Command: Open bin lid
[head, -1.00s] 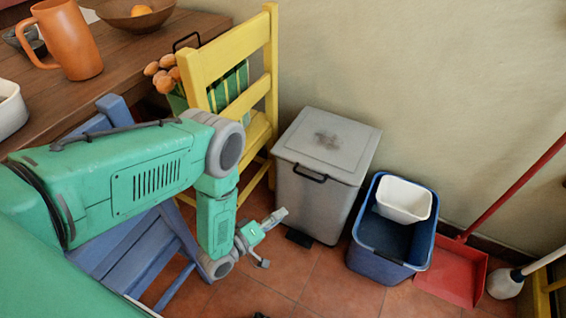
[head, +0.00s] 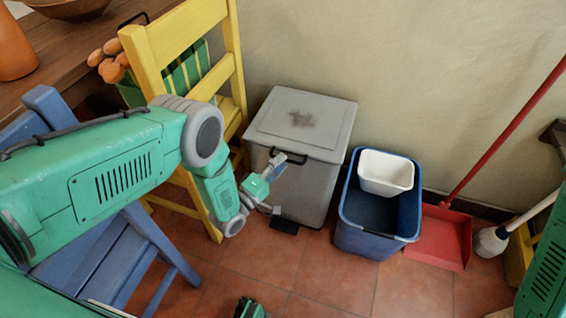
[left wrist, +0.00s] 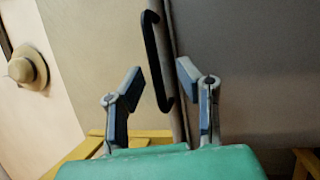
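The grey bin (head: 315,188) stands on the floor by the wall with its flat lid (head: 325,113) closed; a dark stain marks the top. A black handle (head: 288,157) is on the lid's front edge. My left gripper (head: 275,180) is in front of the bin, just below the handle. In the left wrist view, my left gripper (left wrist: 160,82) is open, its two fingers apart. The black handle (left wrist: 152,50) shows between and beyond the fingertips, and no contact is visible. My right gripper cannot be made out.
A yellow chair (head: 185,38) stands left of the bin, with a blue chair (head: 150,237) nearer. A blue tub (head: 375,242) holding a white container (head: 386,172) stands right of the bin, beside a red dustpan (head: 440,238). A black pedal (head: 285,226) is at the bin's foot.

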